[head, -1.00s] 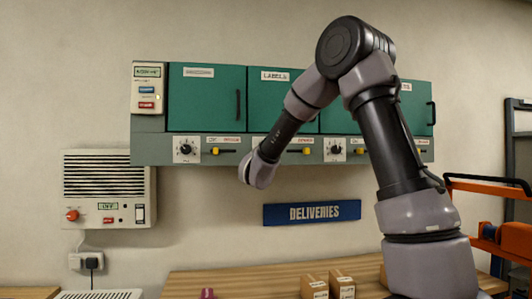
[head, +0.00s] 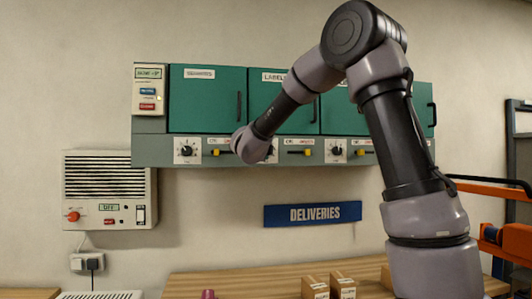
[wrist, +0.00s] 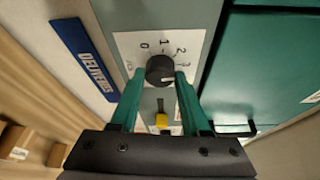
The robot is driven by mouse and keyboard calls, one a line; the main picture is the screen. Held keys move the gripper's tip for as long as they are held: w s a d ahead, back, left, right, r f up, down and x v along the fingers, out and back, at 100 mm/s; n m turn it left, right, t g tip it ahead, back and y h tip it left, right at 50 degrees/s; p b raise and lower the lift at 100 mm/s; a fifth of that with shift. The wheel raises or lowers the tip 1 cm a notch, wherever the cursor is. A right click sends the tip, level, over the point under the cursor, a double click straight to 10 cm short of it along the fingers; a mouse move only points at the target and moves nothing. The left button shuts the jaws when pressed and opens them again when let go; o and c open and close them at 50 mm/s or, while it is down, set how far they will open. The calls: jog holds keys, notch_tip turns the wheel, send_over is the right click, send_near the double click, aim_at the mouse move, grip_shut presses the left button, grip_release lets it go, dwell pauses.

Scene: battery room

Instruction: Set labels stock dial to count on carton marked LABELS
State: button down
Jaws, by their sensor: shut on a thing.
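In the wrist view my gripper (wrist: 160,74) has its green fingers on both sides of a black round dial (wrist: 159,68) and is shut on it. The dial sits on a white plate with the numbers 0, 1, 2 and 3; a light mark shows on its lower right side. In the head view my arm covers this dial and the gripper, below the green door marked LABELS (head: 283,95). Two small cartons (head: 315,287) (head: 343,286) stand on the wooden bench; their print is too small to read.
Similar dials (head: 186,150) (head: 335,150) sit on the grey strip, with yellow sliders (head: 307,152) beside them. A blue DELIVERIES sign (head: 312,214) hangs below. A white wall unit (head: 108,185) with an orange knob is at left. An orange frame (head: 490,235) stands at right.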

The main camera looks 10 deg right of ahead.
jog(key=shift+m+g, duration=0.3)
jog(key=shift+m, duration=0.3)
jog(key=shift+c, duration=1.9)
grip_release()
jog(key=shift+d, duration=0.1)
jog(key=v, duration=1)
jog(key=shift+s, duration=0.4)
jog(key=shift+r, duration=0.15)
